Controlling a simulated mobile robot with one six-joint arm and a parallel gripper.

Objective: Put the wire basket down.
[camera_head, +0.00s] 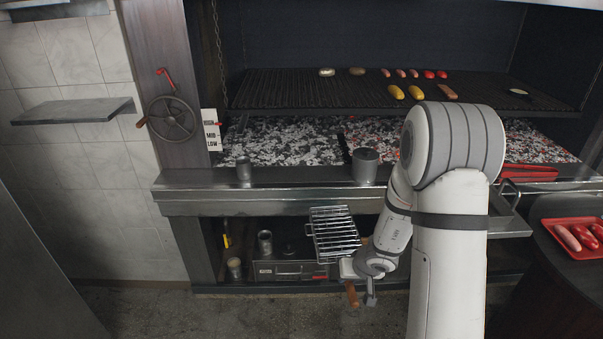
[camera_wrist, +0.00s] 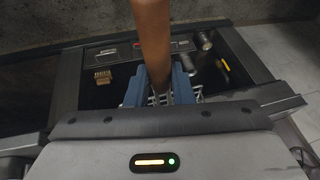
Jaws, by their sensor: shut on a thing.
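The wire basket (camera_head: 334,236) is a flat metal grid with a brown wooden handle (camera_head: 353,296). In the head view it hangs in the air in front of the lower opening of the grill, below the front ledge, and looks empty. My gripper (camera_head: 356,268) is shut on the basket's handle end. In the wrist view the blue jaws (camera_wrist: 159,88) close around the wooden handle (camera_wrist: 151,38). Part of the basket's wire (camera_wrist: 191,92) shows behind the jaws; the rest is hidden.
A metal ledge (camera_head: 300,178) holds a small cup (camera_head: 244,168) and a larger pot (camera_head: 365,166). Above are glowing coals and a grill grate (camera_head: 300,92) with food. The lower shelf holds a drawer unit (camera_head: 290,271) and cans. A red tray (camera_head: 570,235) stands at right.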

